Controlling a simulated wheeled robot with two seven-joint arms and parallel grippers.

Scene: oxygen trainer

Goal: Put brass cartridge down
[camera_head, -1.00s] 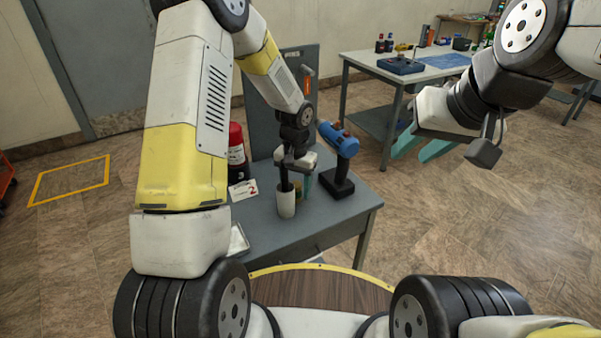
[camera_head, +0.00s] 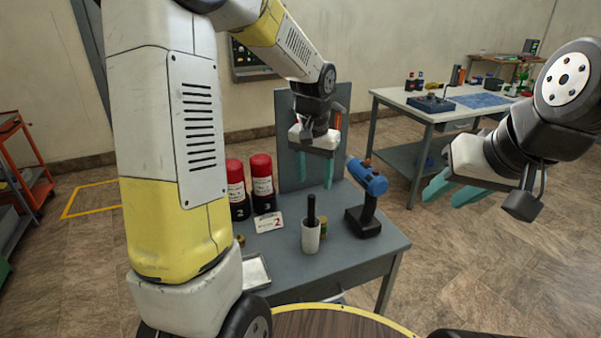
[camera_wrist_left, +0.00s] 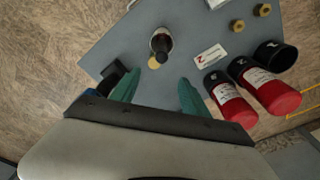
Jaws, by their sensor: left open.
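A brass cartridge (camera_head: 323,227) stands on the grey bench (camera_head: 290,262), just right of and behind a white cup (camera_head: 311,240) that has a dark rod upright in it. In the left wrist view the cartridge (camera_wrist_left: 154,63) shows as a brass disc beside the cup (camera_wrist_left: 160,34). My left gripper (camera_head: 316,174) is open and empty, raised above the bench behind the cup; its two teal fingers (camera_wrist_left: 158,84) are spread in the left wrist view. My right gripper (camera_head: 450,191) is open and empty off the bench's right side.
A blue-headed tool on a black base (camera_head: 363,222) stands right of the cup. Two red-capped bottles (camera_head: 262,185) and a card marked 2 (camera_head: 268,222) are to the left. A small tray (camera_head: 255,271) lies near the front. Other brass pieces (camera_wrist_left: 237,25) lie near the card.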

